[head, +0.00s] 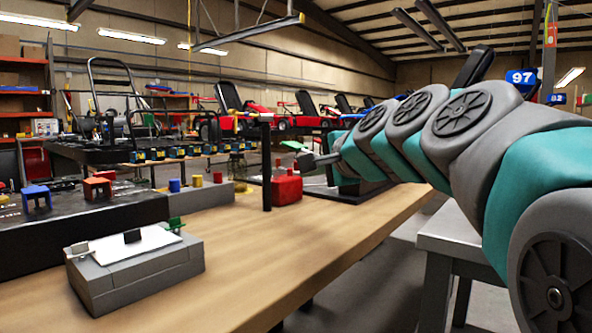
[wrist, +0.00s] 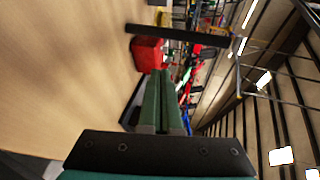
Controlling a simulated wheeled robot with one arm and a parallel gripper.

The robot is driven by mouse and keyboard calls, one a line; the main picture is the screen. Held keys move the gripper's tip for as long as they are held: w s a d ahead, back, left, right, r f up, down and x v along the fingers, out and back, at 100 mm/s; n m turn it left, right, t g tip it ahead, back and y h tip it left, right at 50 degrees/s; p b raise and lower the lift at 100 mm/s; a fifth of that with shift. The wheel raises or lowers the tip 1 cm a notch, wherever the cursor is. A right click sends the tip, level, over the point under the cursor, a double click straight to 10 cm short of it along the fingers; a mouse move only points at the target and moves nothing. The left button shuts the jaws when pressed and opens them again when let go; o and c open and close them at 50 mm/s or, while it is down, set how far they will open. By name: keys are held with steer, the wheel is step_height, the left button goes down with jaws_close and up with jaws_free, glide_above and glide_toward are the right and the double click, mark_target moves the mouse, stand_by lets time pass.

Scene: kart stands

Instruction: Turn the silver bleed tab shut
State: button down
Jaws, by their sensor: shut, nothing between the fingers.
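I cannot make out the silver bleed tab for certain in either view. A red block-like container (head: 286,189) stands on the wooden bench beside a dark upright post (head: 266,166). In the wrist view the red container (wrist: 148,54) lies just past my fingertips, with the dark post (wrist: 178,34) beyond it. My gripper (head: 309,161) is above and to the right of the red container in the head view. Its green fingers (wrist: 162,73) are together in the wrist view, with nothing seen between them. No contact with the container is clear.
A grey box with a white sheet (head: 122,245) sits at the bench's near left. Several coloured cylinders (head: 196,182) stand on a grey block behind it. A dark kart stand (head: 120,135) is farther back. The wooden bench (head: 255,250) is clear in front.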

glide_toward(274, 174)
steer(key=x, duration=0.5)
steer(key=shift+w+f, duration=0.2)
steer(key=shift+f, duration=0.1)
steer(key=shift+w+a, duration=0.25)
steer(key=shift+w, duration=0.25)
